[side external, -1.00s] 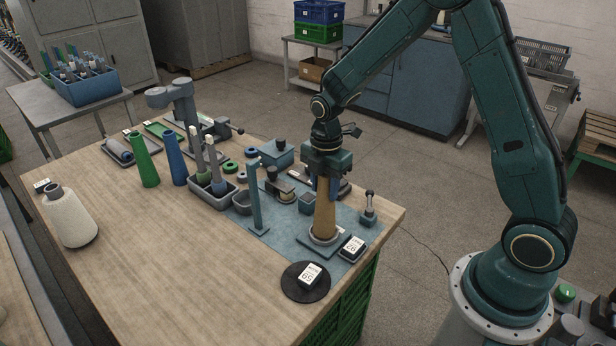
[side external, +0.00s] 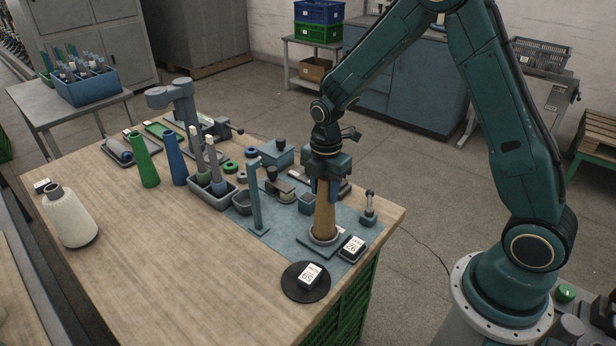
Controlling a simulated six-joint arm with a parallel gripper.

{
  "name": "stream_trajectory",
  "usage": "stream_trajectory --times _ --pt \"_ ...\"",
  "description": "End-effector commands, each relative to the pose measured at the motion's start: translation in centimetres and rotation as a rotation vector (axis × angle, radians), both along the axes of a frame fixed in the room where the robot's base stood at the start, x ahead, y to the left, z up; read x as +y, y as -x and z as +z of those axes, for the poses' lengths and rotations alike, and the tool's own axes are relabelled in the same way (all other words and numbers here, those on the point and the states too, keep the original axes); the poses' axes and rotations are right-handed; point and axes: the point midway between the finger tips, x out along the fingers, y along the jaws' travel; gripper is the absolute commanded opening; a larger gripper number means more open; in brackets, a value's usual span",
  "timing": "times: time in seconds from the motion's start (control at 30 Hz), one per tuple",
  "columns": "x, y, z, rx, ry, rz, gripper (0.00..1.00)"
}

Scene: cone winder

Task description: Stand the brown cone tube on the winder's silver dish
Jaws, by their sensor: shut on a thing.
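The brown cone tube (side external: 325,217) stands upright at the right end of the table, with its wide end down at the silver dish (side external: 324,238). The dish shows as a pale ring around the tube's foot. Whether the tube's base fully touches the dish is too small to tell. My gripper (side external: 325,186) points straight down and is shut on the upper part of the tube, with a blue finger visible against it. The tube's top is hidden by my gripper.
A thin blue-grey post (side external: 256,195) stands left of the tube. A black device with a label (side external: 352,248) sits close right, and a round black scale (side external: 306,281) in front. Green (side external: 145,160) and blue (side external: 173,158) cones stand further left.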

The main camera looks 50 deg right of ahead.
Motion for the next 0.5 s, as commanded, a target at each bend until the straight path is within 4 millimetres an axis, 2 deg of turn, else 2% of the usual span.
stream_trajectory --times 0.17,0.2,0.3,0.33,0.5 --pt "0.0 0.0 0.0 0.0 0.0 0.0 0.18" --pt "0.0 0.0 0.0 0.0 0.0 0.0 0.4" --pt "0.0 0.0 0.0 0.0 0.0 0.0 0.59" --pt "0.0 0.0 0.0 0.0 0.0 0.0 0.63" --pt "0.0 0.0 0.0 0.0 0.0 0.0 0.63"
